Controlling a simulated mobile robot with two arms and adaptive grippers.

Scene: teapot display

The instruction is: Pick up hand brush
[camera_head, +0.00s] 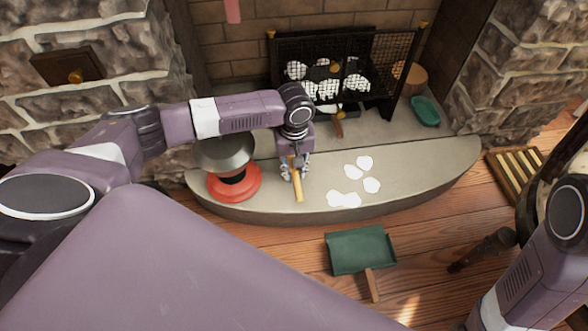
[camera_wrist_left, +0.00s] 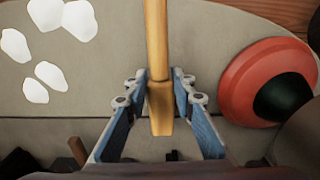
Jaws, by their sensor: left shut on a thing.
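My left gripper (camera_head: 294,168) is low over the stone hearth and shut on a light wooden handle (camera_head: 297,188), which I take to be the hand brush's. In the left wrist view the handle (camera_wrist_left: 155,40) runs from the top edge down between the fingers of the gripper (camera_wrist_left: 160,88). No bristles can be made out in either view. Whether the handle touches the hearth cannot be told. My right arm shows at the lower right of the head view, its gripper out of view.
A red round base with a grey top (camera_head: 234,183) stands close left of the gripper. White patches (camera_head: 354,172) lie on the hearth (camera_head: 420,172) to the right. A green dustpan (camera_head: 360,250) lies on the wooden floor. A fireplace grate (camera_head: 290,50) stands behind.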

